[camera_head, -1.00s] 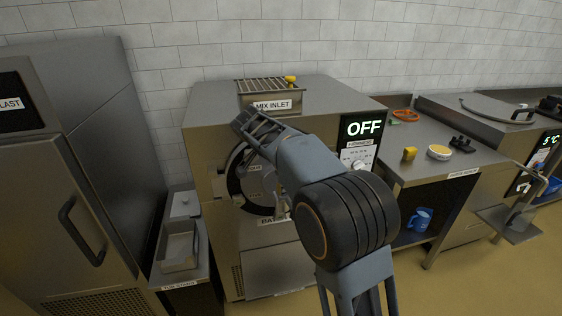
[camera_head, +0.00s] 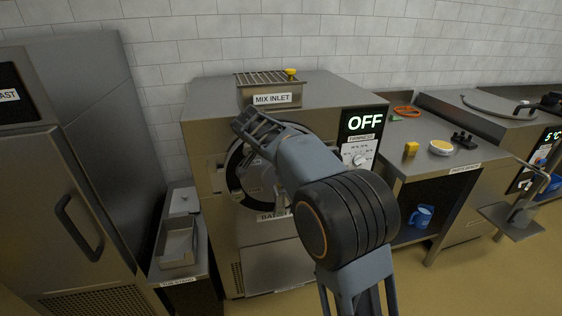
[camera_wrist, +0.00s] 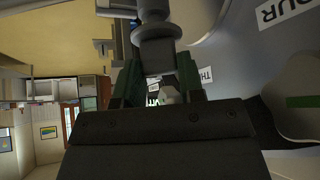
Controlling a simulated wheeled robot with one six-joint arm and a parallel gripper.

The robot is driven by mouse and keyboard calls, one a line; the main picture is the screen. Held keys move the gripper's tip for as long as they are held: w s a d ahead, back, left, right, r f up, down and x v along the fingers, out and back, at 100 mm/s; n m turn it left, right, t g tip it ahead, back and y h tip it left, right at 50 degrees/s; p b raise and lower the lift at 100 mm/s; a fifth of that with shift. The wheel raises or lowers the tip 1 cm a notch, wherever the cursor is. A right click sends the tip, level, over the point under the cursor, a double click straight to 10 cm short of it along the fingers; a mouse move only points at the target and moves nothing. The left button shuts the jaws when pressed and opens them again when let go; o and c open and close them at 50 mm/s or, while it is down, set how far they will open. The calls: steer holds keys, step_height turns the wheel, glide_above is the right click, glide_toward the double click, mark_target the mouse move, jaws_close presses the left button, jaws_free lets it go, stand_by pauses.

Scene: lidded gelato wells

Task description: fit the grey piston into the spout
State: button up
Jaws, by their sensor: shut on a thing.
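In the wrist view my gripper (camera_wrist: 158,78) has its dark green fingers shut on the grey piston (camera_wrist: 156,42), a stepped round piece with a wider collar. The piston points away from the palm, toward the top of the picture. In the head view my arm reaches to the round front door (camera_head: 236,180) of the batch freezer (camera_head: 215,130) and covers much of it. My fingers and the piston cannot be made out there. I cannot make out the spout clearly in either view, nor tell whether the piston touches it.
The mix inlet (camera_head: 270,99) with a grate and a small yellow item tops the freezer. A stand with a metal tub (camera_head: 177,245) is at left, beside a tall cabinet (camera_head: 85,190).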

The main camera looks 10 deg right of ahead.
steer(key=shift+f+b, duration=1.3)
steer(key=shift+f, duration=0.25)
steer(key=o, duration=1.1)
steer(key=shift+r, duration=0.1)
steer(key=shift+p+v, duration=1.25)
steer(key=shift+v, duration=1.15)
steer(key=shift+r, duration=0.1)
steer(key=shift+a, duration=0.1)
